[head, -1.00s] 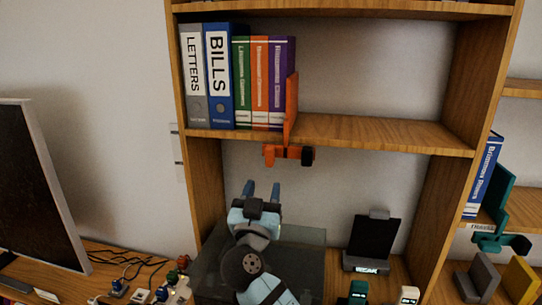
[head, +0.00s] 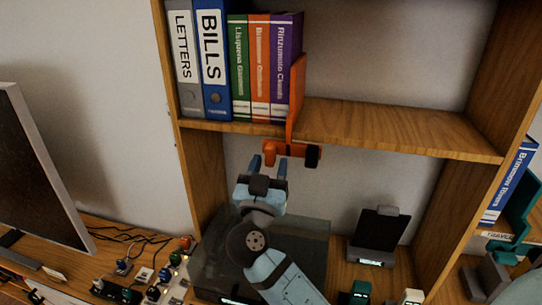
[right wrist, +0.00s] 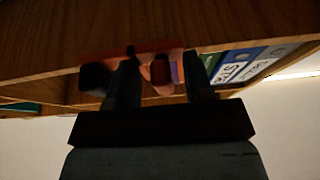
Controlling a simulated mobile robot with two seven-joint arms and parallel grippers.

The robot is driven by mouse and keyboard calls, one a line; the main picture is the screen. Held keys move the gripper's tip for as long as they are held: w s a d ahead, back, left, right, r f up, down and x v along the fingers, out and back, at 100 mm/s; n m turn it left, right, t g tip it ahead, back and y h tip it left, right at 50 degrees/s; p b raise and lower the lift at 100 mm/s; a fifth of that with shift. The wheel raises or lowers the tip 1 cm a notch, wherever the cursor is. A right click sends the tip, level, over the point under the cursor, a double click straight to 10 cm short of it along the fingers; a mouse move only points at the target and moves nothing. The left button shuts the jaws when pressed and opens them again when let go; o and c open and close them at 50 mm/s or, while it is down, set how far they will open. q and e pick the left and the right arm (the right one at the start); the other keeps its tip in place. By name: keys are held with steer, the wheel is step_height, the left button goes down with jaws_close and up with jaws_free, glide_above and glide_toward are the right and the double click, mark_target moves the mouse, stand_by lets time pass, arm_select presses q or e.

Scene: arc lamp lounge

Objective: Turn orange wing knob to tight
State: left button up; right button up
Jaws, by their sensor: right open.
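An orange bookend (head: 294,105) is clamped to the shelf edge beside the books. Its orange wing knob (head: 270,152) hangs below the shelf board, at the left of the clamp, with a black round end (head: 312,156) at the right. My right gripper (head: 269,166) is open and points up just under the wing knob. In the right wrist view the orange knob (right wrist: 161,74) shows between the two spread fingers of my right gripper (right wrist: 160,82). I cannot tell whether a finger touches it. My left gripper is in neither view.
The wooden shelf (head: 390,130) lies right above the gripper. Binders and books (head: 212,62) stand on it. Below are a dark glass box (head: 225,240) and a black device on a stand (head: 378,233). A teal bookend (head: 515,205) is at right.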

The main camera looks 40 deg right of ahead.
stand_by(0.3)
steer(key=shift+r, duration=0.1)
jaws_close()
